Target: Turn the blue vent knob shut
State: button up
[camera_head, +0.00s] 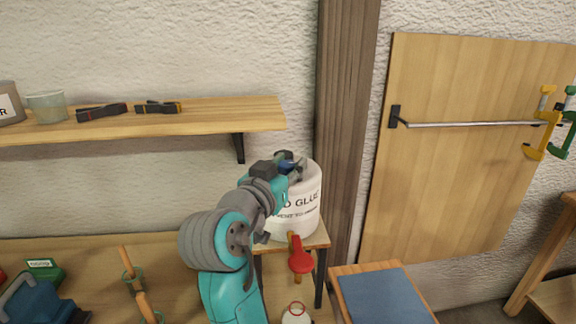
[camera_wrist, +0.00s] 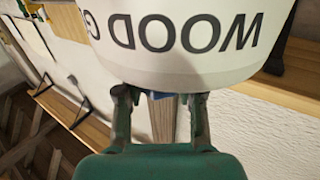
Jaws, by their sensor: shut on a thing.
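The white wood glue tub (camera_head: 304,208) stands on a small wooden stand, and its lettered side fills the top of the wrist view (camera_wrist: 180,35). The blue vent knob (camera_head: 287,166) is at the tub's top, partly covered by my gripper (camera_head: 291,161). In the wrist view, a small blue piece of the knob (camera_wrist: 158,96) shows between the two fingers of my gripper (camera_wrist: 160,94). My gripper is shut on the knob. The knob's turn angle is mostly hidden by the fingers and the tub.
A red tap (camera_head: 300,260) sits low on the tub's front. A wooden post (camera_head: 345,110) rises close behind the tub. A wall shelf (camera_head: 215,115) with clamps and a cup is at the left. A blue-topped stool (camera_head: 385,298) stands at the lower right.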

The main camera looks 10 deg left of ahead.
jog(key=shift+m+g+h, duration=0.9)
jog(key=shift+m+h, duration=0.6)
jog(key=shift+h, duration=0.7)
jog(key=o, duration=1.2)
jog(key=shift+c, duration=0.2)
jog(key=v, duration=1.2)
